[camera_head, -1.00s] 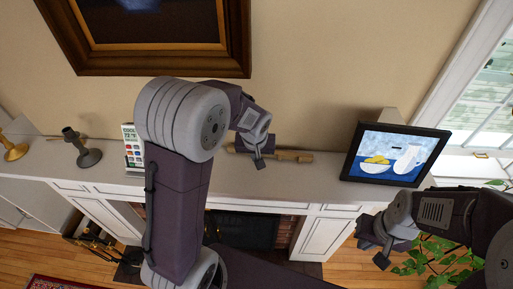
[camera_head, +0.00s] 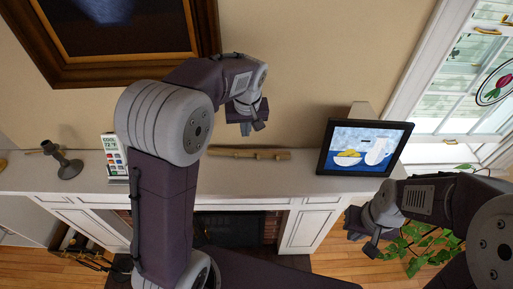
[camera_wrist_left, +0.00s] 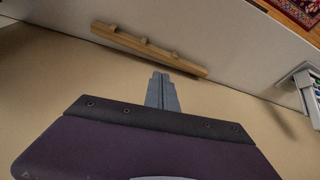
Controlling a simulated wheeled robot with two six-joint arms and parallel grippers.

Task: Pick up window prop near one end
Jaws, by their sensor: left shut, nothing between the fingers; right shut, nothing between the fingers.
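The window prop is a light wooden stick (camera_head: 250,153) with small pegs, lying on the mantel shelf against the wall. It also shows in the left wrist view (camera_wrist_left: 150,51), ahead of the fingertips and apart from them. My left gripper (camera_head: 252,127) is shut and empty, above the prop and near its right half in the head view. It also shows in the left wrist view (camera_wrist_left: 161,75). My right gripper (camera_head: 362,243) is shut and empty, low at the right, in front of the mantel and far from the prop.
A framed picture (camera_head: 364,148) stands on the mantel right of the prop. A white keypad device (camera_head: 115,158) and a dark candlestick (camera_head: 67,164) stand to the left. A large framed painting (camera_head: 130,75) hangs above. A plant (camera_head: 425,245) is below right.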

